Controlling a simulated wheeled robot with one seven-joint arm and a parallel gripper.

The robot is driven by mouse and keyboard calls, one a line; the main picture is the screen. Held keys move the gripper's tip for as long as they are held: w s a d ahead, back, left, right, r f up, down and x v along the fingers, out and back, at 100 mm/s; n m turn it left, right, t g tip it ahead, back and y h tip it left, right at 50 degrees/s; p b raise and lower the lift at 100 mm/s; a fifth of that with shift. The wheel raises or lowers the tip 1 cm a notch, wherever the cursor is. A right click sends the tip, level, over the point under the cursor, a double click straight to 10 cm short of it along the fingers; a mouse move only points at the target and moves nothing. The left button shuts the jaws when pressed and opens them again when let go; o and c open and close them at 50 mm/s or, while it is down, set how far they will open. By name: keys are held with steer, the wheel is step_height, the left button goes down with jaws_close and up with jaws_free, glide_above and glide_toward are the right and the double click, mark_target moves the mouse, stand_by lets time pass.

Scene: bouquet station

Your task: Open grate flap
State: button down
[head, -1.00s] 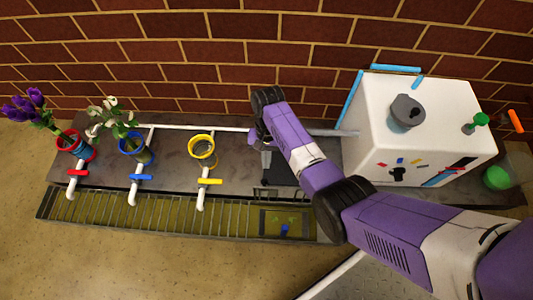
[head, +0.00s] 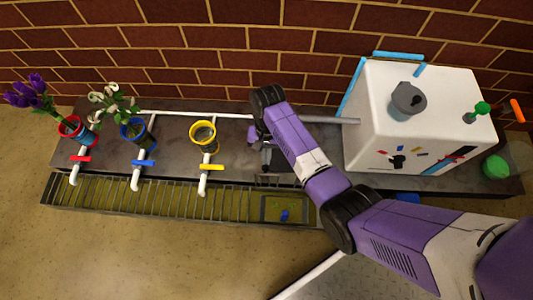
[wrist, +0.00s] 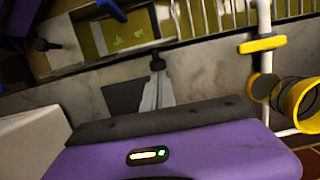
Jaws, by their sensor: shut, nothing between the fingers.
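The grate (head: 150,200) is a long barred trough along the front of the counter. At its right end a framed, bar-free section (head: 302,208) shows a yellow-green floor with a blue piece (head: 285,215). This opening also shows at the top of the wrist view (wrist: 118,32). I cannot clearly make out the flap; a thin dark edge (head: 277,184) stands just behind the opening, partly hidden by my arm. My gripper (head: 266,163) is shut and empty, pointing down over the counter behind the opening. In the wrist view its tip (wrist: 157,64) is near the trough's edge.
Red, blue and yellow (head: 203,135) pots stand on the counter to the left, the first two holding flowers. White taps (head: 205,175) with coloured handles reach over the grate. A white box machine (head: 375,115) stands right of my arm. A brick wall is behind.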

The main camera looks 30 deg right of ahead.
mark_target(265, 169)
steer(key=shift+s+a+r+t+h+p, duration=0.45)
steer(key=shift+s+p, duration=0.25)
steer(key=shift+p, duration=1)
steer(key=shift+s+a+r+t+h+p, duration=0.25)
steer(key=shift+s+a+r+t+p, duration=0.25)
steer(key=shift+p, duration=1.2)
steer(key=shift+s+a+f+p, duration=0.1)
steer(key=shift+s+a+p, duration=0.2)
steer(key=shift+s+p, duration=0.3)
steer(key=shift+a+f, duration=0.1)
steer(key=shift+f, duration=0.05)
step_height(265, 169, up, 8)
steer(key=p, duration=0.4)
steer(key=shift+f, duration=0.1)
